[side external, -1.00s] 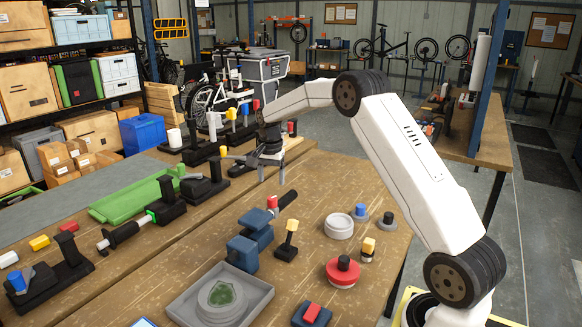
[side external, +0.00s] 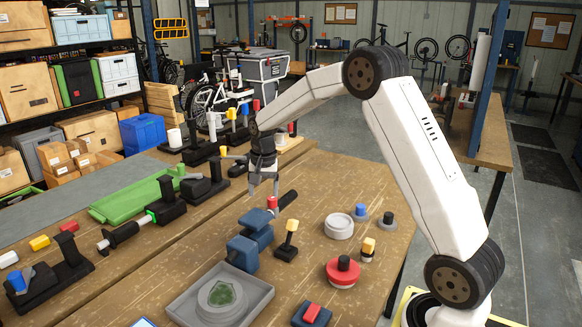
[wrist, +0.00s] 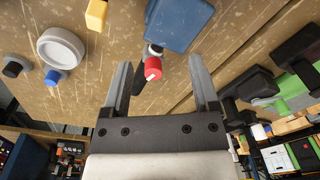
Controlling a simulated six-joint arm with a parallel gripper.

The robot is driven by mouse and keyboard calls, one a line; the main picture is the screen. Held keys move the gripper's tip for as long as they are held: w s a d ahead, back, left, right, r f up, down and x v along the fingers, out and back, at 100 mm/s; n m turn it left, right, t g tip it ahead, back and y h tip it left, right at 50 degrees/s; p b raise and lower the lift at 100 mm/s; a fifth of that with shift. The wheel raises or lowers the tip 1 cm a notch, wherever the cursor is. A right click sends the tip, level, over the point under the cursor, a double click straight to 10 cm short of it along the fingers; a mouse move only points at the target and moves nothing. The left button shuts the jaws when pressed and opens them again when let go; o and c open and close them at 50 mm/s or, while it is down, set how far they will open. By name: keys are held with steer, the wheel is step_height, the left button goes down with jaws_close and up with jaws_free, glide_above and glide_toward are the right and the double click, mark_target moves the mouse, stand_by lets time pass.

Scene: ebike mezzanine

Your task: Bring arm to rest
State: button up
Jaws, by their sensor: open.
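My gripper (side external: 263,188) hangs above the wooden workbench (side external: 340,185), pointing down, with its jaws apart. In the wrist view my gripper (wrist: 160,82) shows two separated grey fingers with nothing held between them. A red-capped part (side external: 272,203) with a black handle stands on the bench just below and beside the fingertips in the side view. In the wrist view the red cap (wrist: 153,68) appears between the fingers, beyond them; I cannot tell the exact gap.
A blue vise-like block (side external: 248,240), a white ring (side external: 339,226), a red round part (side external: 343,271) and a grey tray (side external: 180,306) stand on the bench nearby. Black fixtures and a green tray (side external: 125,205) lie to the left. The bench's right part has some bare room.

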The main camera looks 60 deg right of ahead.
steer(key=s+a+f+n+t, duration=0.1)
steer(key=s+a+f+n, duration=0.1)
steer(key=s+a+n, duration=0.3)
steer(key=s+a+f+n+t, duration=0.1)
steer(key=s+a+n, duration=0.5)
steer(key=s+a, duration=0.5)
steer(key=s, duration=0.4)
steer(key=shift+a+f, duration=0.3)
steer(key=shift+f, duration=0.1)
